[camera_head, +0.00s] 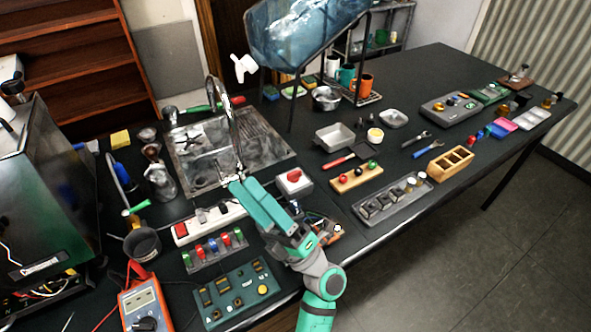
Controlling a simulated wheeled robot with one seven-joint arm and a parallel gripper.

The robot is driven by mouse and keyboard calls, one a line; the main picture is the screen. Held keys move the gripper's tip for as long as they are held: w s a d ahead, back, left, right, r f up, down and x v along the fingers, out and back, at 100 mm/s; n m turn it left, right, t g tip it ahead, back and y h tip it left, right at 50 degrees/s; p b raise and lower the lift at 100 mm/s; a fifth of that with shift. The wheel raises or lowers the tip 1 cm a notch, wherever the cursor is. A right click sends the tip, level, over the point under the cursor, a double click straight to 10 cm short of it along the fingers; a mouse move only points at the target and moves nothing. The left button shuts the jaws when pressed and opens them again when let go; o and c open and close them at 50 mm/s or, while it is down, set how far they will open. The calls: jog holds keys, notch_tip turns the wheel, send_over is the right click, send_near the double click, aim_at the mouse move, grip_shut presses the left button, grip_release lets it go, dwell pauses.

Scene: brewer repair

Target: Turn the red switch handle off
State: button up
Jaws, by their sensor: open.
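A white switch box (297,186) stands on the black table near the middle, with a red switch handle (294,174) on its top. I cannot tell the handle's exact setting at this size. My gripper (234,181) is at the end of my teal arm, to the left of the switch box and apart from it, near the front edge of the sink. It is open, and I see nothing held in it. My arm passes in front of the table area just left of and below the box.
A metal sink (245,152) with a tall faucet lies behind my gripper. A white power strip (205,226) with a red rocker is at left, partly behind my arm. A green control panel (238,292) and a wooden button board (356,177) flank the arm.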

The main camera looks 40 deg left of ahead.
jog(key=a+n+g+h, duration=0.6)
jog(key=a+n+h, duration=0.1)
jog(key=n, duration=0.2)
jog(key=n+t+h, duration=0.1)
jog(key=t+h, duration=1)
jog(key=h, duration=0.5)
send_near(294, 173)
jog(key=x, duration=0.8)
jog(key=shift+w+f, duration=0.15)
jog(key=shift+w, duration=0.1)
jog(key=shift+a, duration=0.1)
jog(key=shift+s+n+g, duration=0.15)
jog(key=shift+n+g, duration=0.15)
jog(key=shift+c, duration=0.9)
jog(key=c, duration=0.9)
